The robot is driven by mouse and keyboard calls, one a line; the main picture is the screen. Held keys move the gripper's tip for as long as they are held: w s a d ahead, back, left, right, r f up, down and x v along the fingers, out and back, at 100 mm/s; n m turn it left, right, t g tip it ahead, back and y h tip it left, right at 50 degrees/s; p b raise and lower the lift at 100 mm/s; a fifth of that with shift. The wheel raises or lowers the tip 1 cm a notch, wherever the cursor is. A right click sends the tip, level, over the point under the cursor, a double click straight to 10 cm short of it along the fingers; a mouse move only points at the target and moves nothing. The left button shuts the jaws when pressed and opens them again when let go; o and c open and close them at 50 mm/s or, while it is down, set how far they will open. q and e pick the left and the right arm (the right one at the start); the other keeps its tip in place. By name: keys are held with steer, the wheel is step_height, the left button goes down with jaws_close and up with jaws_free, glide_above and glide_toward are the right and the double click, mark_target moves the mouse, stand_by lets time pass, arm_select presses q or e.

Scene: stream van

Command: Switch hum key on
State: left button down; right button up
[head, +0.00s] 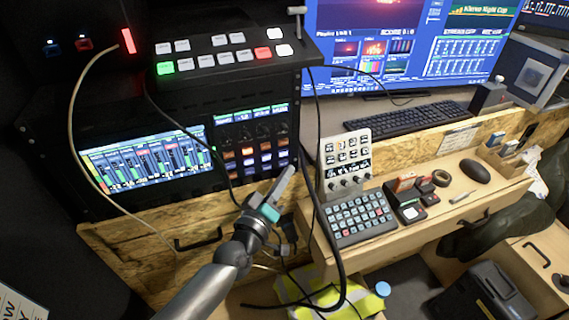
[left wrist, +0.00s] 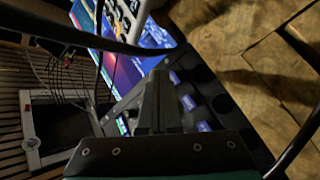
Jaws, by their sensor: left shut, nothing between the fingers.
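A panel of lit keys (head: 229,154) in orange, white and blue sits right of the audio meter screen (head: 145,155) in the dark rack. The key labels are too small to read, so I cannot tell which one is the hum key. My left gripper (head: 288,174) is shut and empty, with its tips just right of the panel's lower right keys. In the left wrist view its closed fingers (left wrist: 157,82) point toward a dark panel with bluish lit keys (left wrist: 188,102). I cannot tell whether the tips touch anything. My right gripper is not in view.
A switcher (head: 225,58) with green, red and white buttons juts out above the panel. Black cables hang around my left gripper, and a pale cable (head: 75,120) loops at the left. A keypad console (head: 358,218) stands on the wooden desk (head: 460,205) to the right.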

arm_select(q)
steer(key=shift+w, duration=0.1)
stand_by(0.5)
steer(key=shift+w+a, duration=0.2)
steer(key=shift+w, duration=0.15)
steer(key=shift+w+a+b, duration=0.1)
steer(key=shift+w+b, duration=0.1)
steer(key=shift+b, duration=0.1)
stand_by(0.4)
steer(key=shift+s, duration=0.1)
steer(key=shift+s+d+p, duration=0.3)
steer(key=shift+s+p, duration=0.05)
steer(key=shift+s, duration=0.2)
steer(key=shift+s, duration=0.1)
steer(key=shift+s+d+p, duration=0.4)
steer(key=shift+s+p, duration=0.05)
steer(key=shift+s, duration=0.45)
steer(key=shift+s+d+p, duration=0.35)
steer(key=shift+s+p, duration=0.05)
steer(key=shift+s, duration=0.5)
steer(key=shift+s+d+p, duration=0.4)
steer(key=shift+s+p, duration=0.05)
steer(key=shift+s, duration=0.45)
